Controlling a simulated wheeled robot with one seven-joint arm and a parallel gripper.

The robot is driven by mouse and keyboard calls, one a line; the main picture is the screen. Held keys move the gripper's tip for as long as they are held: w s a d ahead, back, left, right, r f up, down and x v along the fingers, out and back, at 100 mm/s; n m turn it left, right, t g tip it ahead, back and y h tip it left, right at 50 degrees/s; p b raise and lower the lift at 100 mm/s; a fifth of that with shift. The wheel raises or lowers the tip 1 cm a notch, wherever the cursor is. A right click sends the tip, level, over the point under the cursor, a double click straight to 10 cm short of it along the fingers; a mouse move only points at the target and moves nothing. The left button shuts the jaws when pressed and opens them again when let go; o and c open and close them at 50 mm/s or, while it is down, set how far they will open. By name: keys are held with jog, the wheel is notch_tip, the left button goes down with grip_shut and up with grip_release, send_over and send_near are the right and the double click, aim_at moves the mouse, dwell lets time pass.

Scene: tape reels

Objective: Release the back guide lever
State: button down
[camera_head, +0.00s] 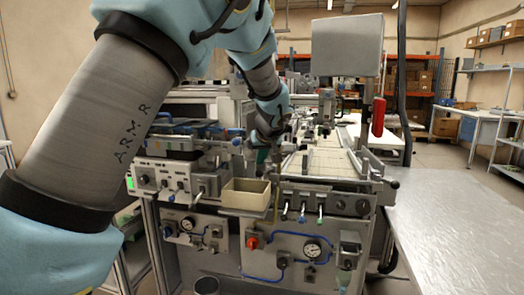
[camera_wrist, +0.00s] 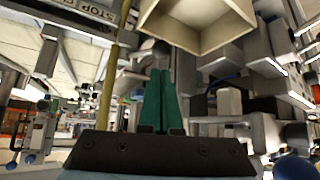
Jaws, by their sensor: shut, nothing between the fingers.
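My gripper (camera_wrist: 160,74) has two green fingers pressed together with nothing between them. In the head view my gripper (camera_head: 262,156) hangs over the machine, above and behind the cream bin. A grey rounded part (camera_wrist: 160,47) shows just past the fingertips in the wrist view; I cannot tell whether they touch. I cannot pick out the back guide lever for certain; my wrist and fingers cover part of that area. Several small levers with coloured tips (camera_head: 303,212) stand on the front of the machine, below and right of my gripper.
The open cream bin (camera_head: 232,208) stands close below my gripper; it also shows in the wrist view (camera_wrist: 190,42). A yellowish post (camera_wrist: 108,88) stands left of the fingers. A bare metal table (camera_head: 460,220) lies right.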

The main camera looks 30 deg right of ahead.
jog(key=p+x, duration=0.1)
jog(key=x, duration=0.3)
jog(key=shift+w+f, duration=0.25)
jog(key=shift+f, duration=0.05)
jog(key=shift+s+d+f+n+y+b, duration=0.15)
jog(key=shift+s+n+y+b, duration=0.3)
jog(key=shift+b, duration=0.5)
jog(key=shift+s+d+f+n+t+y+b, duration=0.1)
jog(key=shift+s+d+n+t+y+b, duration=0.2)
jog(key=shift+n+y+b, duration=0.55)
jog(key=s+d+n+y+p, duration=0.1)
jog(key=n+y, duration=0.1)
jog(key=s+d+n+g+y, duration=0.1)
jog(key=n+y, duration=0.1)
jog(key=n, duration=0.1)
jog(key=s+d+n+y+p, duration=0.1)
jog(key=s+d+n+y, duration=0.1)
jog(key=n, duration=0.1)
jog(key=shift+r+g+p, duration=0.3)
jog(key=shift+p, duration=0.05)
jog(key=shift+d, duration=0.1)
